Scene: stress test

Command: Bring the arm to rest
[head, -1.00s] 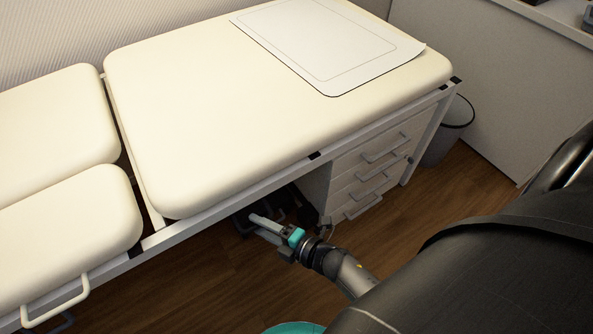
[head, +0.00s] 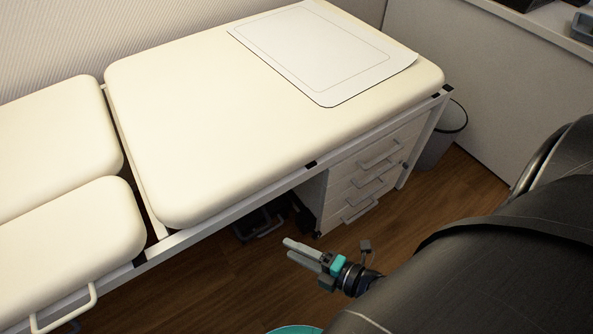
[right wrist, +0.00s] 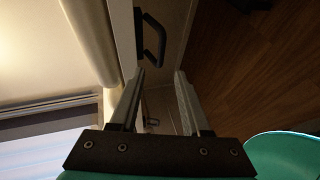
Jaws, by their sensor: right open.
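My right gripper (head: 292,250) is in the lower middle of the head view, over the wood floor and in front of the examination couch. Its fingers point left, toward the couch's underside. In the right wrist view the two fingers (right wrist: 160,85) stand apart with nothing between them. The right gripper is open and empty. My left gripper is in neither view.
The cream padded couch (head: 210,120) with a white sheet (head: 320,50) fills the left and middle. A white drawer unit (head: 345,195) stands beneath it, with a waste bin (head: 438,140) behind. Bare wood floor (head: 420,205) lies right of the drawers.

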